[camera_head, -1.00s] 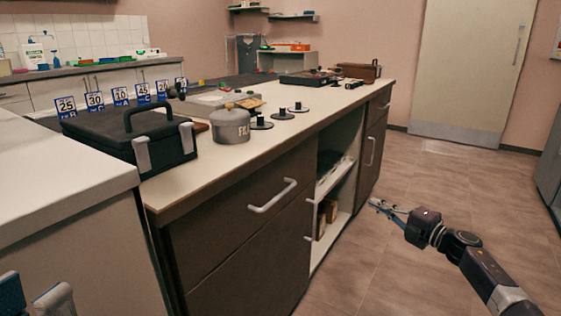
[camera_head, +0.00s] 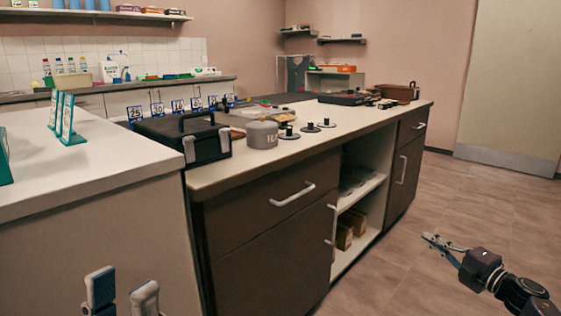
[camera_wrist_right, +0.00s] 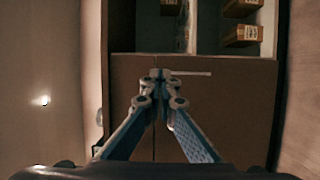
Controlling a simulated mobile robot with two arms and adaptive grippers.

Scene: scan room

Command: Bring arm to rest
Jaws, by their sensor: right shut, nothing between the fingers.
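My right arm comes in from the lower right in the head view. Its gripper (camera_head: 430,239) is in front of the dark island's open shelves, apart from them over the floor. In the right wrist view my right gripper (camera_wrist_right: 160,76) is shut with its fingertips together and nothing between them. My left gripper (camera_head: 122,282) shows at the bottom left of the head view, in front of the white-topped counter's side. Its two fingers stand apart with an empty gap. The rest of the left arm is out of the picture.
The island (camera_head: 262,210) has a light top with a black case (camera_head: 170,135), a grey pot (camera_head: 262,135) and several black-knobbed discs. Boxes (camera_head: 345,236) sit in its open shelves. A white-topped counter (camera_head: 60,180) is at the left. The floor (camera_head: 470,215) at the right is clear.

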